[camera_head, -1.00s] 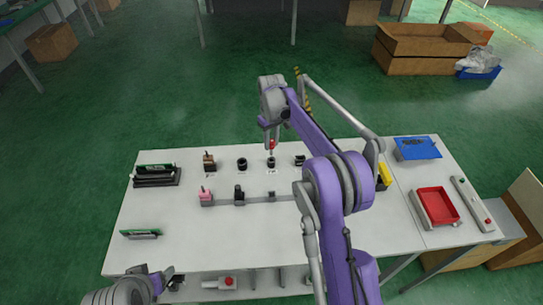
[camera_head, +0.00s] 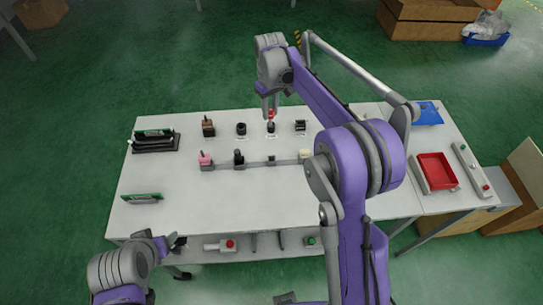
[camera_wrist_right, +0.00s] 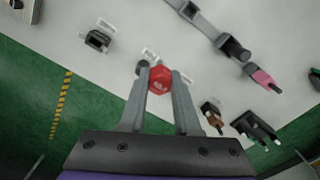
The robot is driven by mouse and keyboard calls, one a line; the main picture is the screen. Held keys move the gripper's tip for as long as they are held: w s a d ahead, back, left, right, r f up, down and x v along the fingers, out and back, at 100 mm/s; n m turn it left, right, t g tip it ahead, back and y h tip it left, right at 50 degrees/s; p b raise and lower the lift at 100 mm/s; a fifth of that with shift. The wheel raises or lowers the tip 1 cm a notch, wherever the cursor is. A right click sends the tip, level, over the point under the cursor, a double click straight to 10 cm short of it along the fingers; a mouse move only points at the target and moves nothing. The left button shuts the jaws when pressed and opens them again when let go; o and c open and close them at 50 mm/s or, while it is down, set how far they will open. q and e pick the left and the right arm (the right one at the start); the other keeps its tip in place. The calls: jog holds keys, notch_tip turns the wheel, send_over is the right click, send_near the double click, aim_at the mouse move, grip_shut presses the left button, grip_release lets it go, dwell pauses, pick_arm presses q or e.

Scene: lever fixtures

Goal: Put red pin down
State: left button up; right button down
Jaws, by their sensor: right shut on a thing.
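The red pin (camera_head: 271,113) is between the fingers of my right gripper (camera_head: 270,107), at the back of the white table. In the right wrist view the pin's round red head (camera_wrist_right: 160,79) sits between the two grey fingertips (camera_wrist_right: 159,84). In the head view a small black holder (camera_head: 271,128) is directly under the pin. Whether the pin's lower end touches or enters it is not clear. My left gripper (camera_head: 181,257) is at the table's front left edge, its dark fingers apart and empty.
Beside the holder stand a black round fixture (camera_head: 241,128), a brown block (camera_head: 208,127) and a black block (camera_head: 301,126). A nearer rail carries a pink lever (camera_head: 205,160) and a black lever (camera_head: 239,158). A red tray (camera_head: 436,171) is at right. The front middle is clear.

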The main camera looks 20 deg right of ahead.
jog(key=s+a+b, duration=0.2)
jog(key=s, duration=0.7)
pick_arm(q)
jog(key=f, duration=0.1)
jog(key=s+f, duration=0.1)
jog(key=f, duration=0.1)
jog(key=shift+s+f, duration=0.1)
jog(key=shift+s, duration=0.1)
pick_arm(e)
jog(key=f, duration=0.9)
jog(key=shift+w+a, duration=0.15)
jog(key=shift+a, duration=0.05)
jog(key=shift+f, duration=0.15)
pick_arm(q)
jog(key=shift+f, duration=0.15)
pick_arm(e)
jog(key=c, duration=0.6)
grip_release()
